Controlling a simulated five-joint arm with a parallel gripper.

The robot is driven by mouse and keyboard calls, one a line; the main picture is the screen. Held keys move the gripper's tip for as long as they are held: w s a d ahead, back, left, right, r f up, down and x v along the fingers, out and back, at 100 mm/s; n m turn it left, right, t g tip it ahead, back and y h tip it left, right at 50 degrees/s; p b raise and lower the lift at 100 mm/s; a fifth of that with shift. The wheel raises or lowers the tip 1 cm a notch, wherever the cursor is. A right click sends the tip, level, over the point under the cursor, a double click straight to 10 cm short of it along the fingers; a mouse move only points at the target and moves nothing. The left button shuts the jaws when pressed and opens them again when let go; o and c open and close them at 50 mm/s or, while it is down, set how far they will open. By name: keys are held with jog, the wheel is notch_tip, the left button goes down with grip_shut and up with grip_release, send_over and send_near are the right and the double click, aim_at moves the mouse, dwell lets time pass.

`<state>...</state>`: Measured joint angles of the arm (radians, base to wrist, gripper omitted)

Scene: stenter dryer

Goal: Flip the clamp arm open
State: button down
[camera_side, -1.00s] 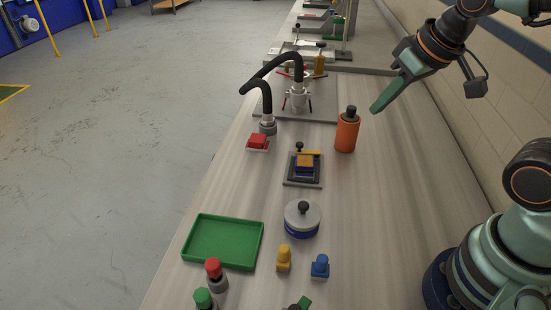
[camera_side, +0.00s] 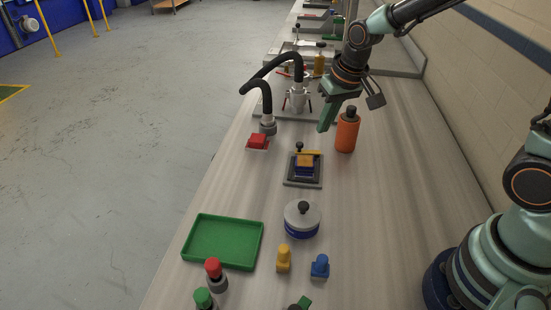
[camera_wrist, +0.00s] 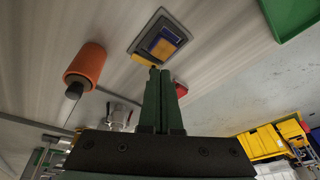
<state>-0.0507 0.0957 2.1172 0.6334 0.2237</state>
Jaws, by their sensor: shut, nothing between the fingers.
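The clamp fixture (camera_side: 303,180) sits on the bench, a dark grey base plate holding a blue block with an orange-yellow top. A yellow bar (camera_side: 312,153), which looks like the clamp arm, lies across its far end, with a black knob (camera_side: 299,146) beside it. In the wrist view the fixture (camera_wrist: 140,45) is beyond the fingertips, and the yellow bar (camera_wrist: 143,60) is on its near edge. My gripper (camera_side: 322,129) is shut and empty, pointing down above and behind the fixture, apart from it. The fingertips (camera_wrist: 160,70) hide part of the knob in the wrist view.
An orange bottle (camera_side: 346,133) stands just right of my gripper. A red block (camera_side: 258,142) and a black hose (camera_side: 266,85) are to the left. A round lidded pot (camera_side: 302,218) and green tray (camera_side: 222,243) are nearer the camera. Bench right of the fixture is clear.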

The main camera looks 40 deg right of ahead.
jog(key=shift+f, duration=0.15)
jog(key=x, duration=1)
jog(key=shift+d, duration=0.4)
jog(key=shift+w+d+f, duration=0.1)
jog(key=shift+w+d, duration=0.1)
jog(key=shift+w, duration=0.95)
jog(key=shift+w+d+f, duration=0.1)
jog(key=shift+w+d, duration=0.05)
jog(key=shift+w, duration=0.65)
